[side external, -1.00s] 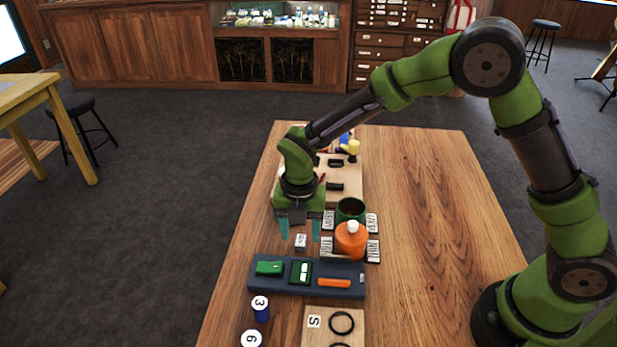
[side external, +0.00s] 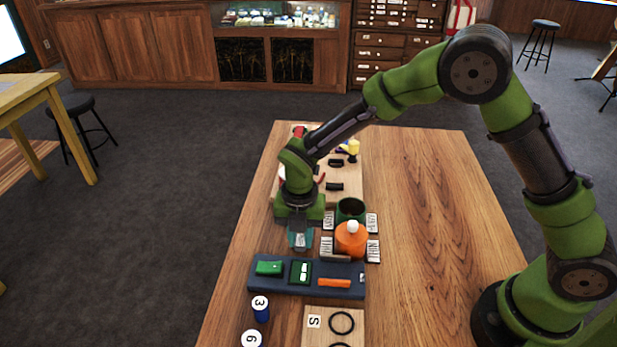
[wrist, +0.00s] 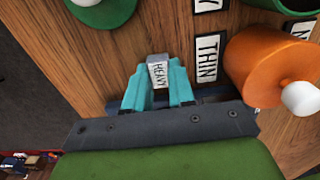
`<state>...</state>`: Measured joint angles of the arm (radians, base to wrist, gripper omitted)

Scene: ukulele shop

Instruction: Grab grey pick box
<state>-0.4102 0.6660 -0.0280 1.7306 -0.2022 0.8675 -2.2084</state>
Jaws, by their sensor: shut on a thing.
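The small grey pick box (wrist: 158,72) shows in the wrist view with a white label reading HEAVY on its face. My gripper (wrist: 157,80) has a teal finger on each side of it, shut on the box. In the side view my gripper (side external: 300,240) points down at the table's left part, just left of the orange jar. The box is mostly hidden by the fingers there. I cannot tell whether it still touches the table.
Close on the right are the orange jar (side external: 351,240) with a white knob, a green pot (side external: 350,209) and label cards (side external: 373,251). A dark blue tray (side external: 258,286) holding several items lies in front. The table's right half (side external: 425,200) is clear.

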